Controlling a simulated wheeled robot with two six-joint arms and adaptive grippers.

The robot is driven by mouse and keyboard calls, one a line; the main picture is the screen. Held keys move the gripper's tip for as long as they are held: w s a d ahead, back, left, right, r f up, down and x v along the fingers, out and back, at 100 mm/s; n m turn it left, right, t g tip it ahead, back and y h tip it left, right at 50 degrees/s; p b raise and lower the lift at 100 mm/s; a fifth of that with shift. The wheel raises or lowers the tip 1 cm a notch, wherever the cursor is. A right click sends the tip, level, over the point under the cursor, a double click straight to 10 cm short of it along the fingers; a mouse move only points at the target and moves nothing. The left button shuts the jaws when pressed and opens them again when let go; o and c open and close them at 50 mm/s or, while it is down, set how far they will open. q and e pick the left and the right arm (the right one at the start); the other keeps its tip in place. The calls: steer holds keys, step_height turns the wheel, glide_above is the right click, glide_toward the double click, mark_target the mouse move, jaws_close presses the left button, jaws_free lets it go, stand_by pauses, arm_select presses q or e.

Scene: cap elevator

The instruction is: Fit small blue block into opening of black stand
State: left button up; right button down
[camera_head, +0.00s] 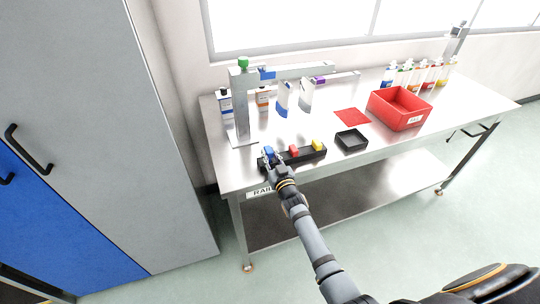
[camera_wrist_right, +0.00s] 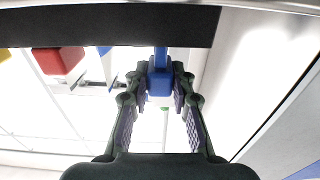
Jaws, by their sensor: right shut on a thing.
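The black stand (camera_head: 306,157) is a long low bar near the front left of the table, and it crosses the top of the right wrist view (camera_wrist_right: 90,25). The small blue block (camera_head: 268,151) is at the stand's left end. In the right wrist view the blue block (camera_wrist_right: 160,83) sits between my fingertips, with a narrower blue part reaching to the stand's edge. My right gripper (camera_head: 269,157) is shut on it; its fingers also show in the right wrist view (camera_wrist_right: 160,88). I cannot tell whether the block is inside the opening. My left gripper is out of view.
A red block (camera_head: 294,149) and a yellow block (camera_head: 317,145) are on the stand. A small black tray (camera_head: 352,146), a red mat (camera_head: 352,117) and a red bin (camera_head: 400,121) lie to the right. A grey metal frame (camera_head: 242,115) stands behind the gripper, with bottles beyond.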

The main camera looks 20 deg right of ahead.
steer(key=shift+f+b, duration=1.05)
steer(key=shift+f, duration=0.2)
steer(key=c, duration=1.1)
jaws_free()
steer(key=shift+o, duration=0.2)
steer(key=shift+s, duration=0.15)
steer(key=s, duration=1.1)
steer(key=shift+s+d, duration=0.15)
steer(key=shift+s, duration=0.2)
steer(key=shift+f, duration=0.1)
